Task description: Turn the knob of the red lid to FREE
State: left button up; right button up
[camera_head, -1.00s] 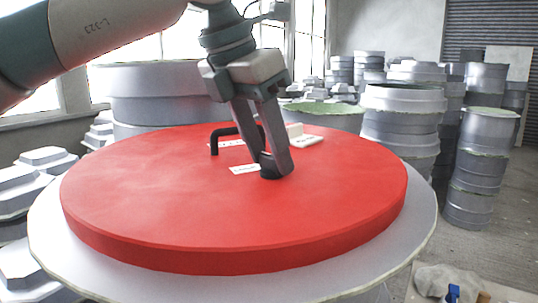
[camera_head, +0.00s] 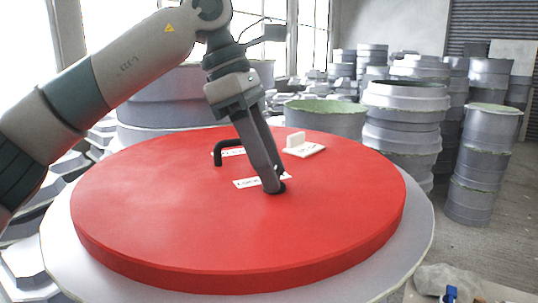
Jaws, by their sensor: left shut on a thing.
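The red lid (camera_head: 200,220) lies flat on a round pale mould (camera_head: 60,228) and fills the middle of the head view. My left gripper (camera_head: 273,184) points down at the lid, shut on the dark knob (camera_head: 280,188), which it mostly hides. A white label (camera_head: 248,183) with dark lettering, probably "LOCK", lies just left of the knob. A black handle (camera_head: 218,157) stands behind it, with another label (camera_head: 233,153) at its foot. A white block on a plate (camera_head: 305,146) sits further right on the lid. My right gripper is not in view.
Stacked grey moulds (camera_head: 405,115) stand behind to the right, with more stacks (camera_head: 484,160) beyond. A large mould (camera_head: 180,85) stands behind the lid. A plastic bag and blue item (camera_head: 450,294) lie low at the right. Floor shows at the right.

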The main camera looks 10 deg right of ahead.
pick_arm(q)
jog(key=shift+m, duration=0.4)
jog(key=o, duration=1)
jog(key=shift+o, duration=0.2)
